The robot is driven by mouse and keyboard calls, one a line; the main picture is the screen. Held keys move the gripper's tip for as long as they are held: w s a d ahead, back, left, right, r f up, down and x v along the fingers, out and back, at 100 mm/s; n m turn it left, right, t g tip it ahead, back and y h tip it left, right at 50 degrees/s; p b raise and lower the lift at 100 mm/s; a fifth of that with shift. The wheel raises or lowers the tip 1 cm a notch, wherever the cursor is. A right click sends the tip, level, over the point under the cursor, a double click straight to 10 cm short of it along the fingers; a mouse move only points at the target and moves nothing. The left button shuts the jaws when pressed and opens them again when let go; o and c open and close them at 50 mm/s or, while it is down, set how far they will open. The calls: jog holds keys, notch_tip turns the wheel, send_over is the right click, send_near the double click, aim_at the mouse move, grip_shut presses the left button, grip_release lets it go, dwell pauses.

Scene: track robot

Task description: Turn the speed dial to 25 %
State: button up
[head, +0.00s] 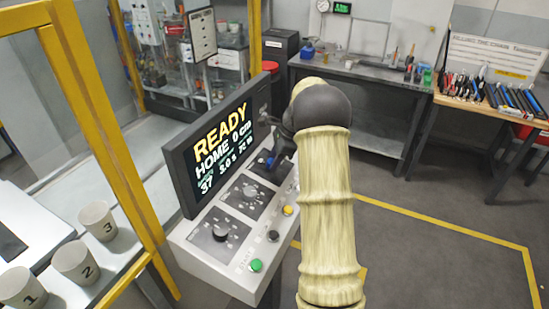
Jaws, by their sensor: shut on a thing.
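The control panel (190,242) carries a row of dials. The near dial (220,232) has a black knob, and the middle dial (250,191) has a grey one. My gripper (268,161) is down at the far dial, shut on its knob, which the fingers mostly hide. The dial labels are too small to read, so I cannot tell by label which is the speed dial. The screen (215,148) shows "READY", "HOME 0 cm" and a bottom line of small figures; I cannot read its percentage surely.
A green button (256,265), a black button (273,236) and a yellow button (288,210) line the panel's front edge. Yellow frame posts (80,110) and numbered cups (75,262) stand at left. A tool bench (490,105) is at right; open floor lies between.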

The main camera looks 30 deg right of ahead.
jog(key=n+p, duration=0.1)
jog(key=n, duration=0.2)
jog(key=n+g+p, duration=0.1)
jog(key=n, duration=0.2)
jog(key=shift+w+r+n, duration=0.15)
jog(key=shift+n, duration=0.25)
jog(key=n, duration=0.3)
jog(key=n+h+p, duration=0.1)
jog(key=n, duration=0.2)
jog(key=shift+a+g, duration=0.15)
jog(key=shift+g, duration=0.25)
jog(key=n, duration=0.4)
jog(key=shift+w+a+n+h, duration=0.1)
jog(key=shift+n+h, duration=0.3)
jog(key=n, duration=0.4)
jog(key=shift+n+h, duration=0.3)
jog(key=shift+h, duration=0.1)
jog(key=o, duration=1)
jog(key=shift+c, duration=0.2)
jog(key=shift+r, duration=0.1)
